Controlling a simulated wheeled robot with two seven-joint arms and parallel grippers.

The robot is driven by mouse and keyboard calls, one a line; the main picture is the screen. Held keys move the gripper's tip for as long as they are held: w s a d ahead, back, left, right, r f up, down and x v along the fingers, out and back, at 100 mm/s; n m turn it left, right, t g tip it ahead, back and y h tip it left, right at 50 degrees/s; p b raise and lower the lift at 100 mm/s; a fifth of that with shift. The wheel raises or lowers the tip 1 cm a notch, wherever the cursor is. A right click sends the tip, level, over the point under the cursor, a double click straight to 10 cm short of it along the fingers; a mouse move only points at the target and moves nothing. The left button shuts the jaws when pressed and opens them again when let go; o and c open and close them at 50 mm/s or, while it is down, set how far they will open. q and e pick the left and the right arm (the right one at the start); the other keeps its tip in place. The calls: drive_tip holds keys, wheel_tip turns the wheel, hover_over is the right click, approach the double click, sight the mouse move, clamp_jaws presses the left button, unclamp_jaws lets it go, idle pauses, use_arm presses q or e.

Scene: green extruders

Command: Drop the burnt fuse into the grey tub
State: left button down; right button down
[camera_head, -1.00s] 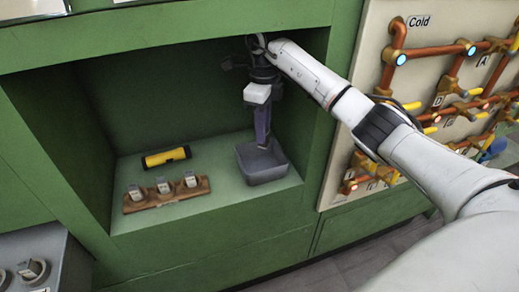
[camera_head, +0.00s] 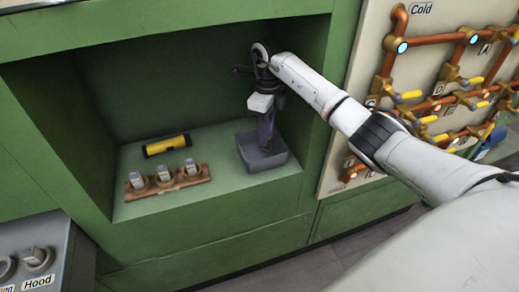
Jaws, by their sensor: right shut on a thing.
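The grey tub (camera_head: 268,161) stands on the floor of the green alcove, at its right side. My right gripper (camera_head: 266,147) points down with its fingertips at the tub, over or inside its opening. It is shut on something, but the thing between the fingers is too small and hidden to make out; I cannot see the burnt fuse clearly. A wooden rack (camera_head: 167,182) with several pale fuse-like pieces sits at the alcove's front left. My left gripper is not in view.
A yellow cylinder with black ends (camera_head: 167,145) lies behind the rack. Green walls close the alcove at the sides and top. A pipe panel marked "Cold" (camera_head: 378,62) is to the right. A grey knob panel (camera_head: 40,255) is at the lower left.

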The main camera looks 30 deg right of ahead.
drive_tip(key=c, duration=1.5)
unclamp_jaws()
drive_tip(key=shift+r, duration=0.1)
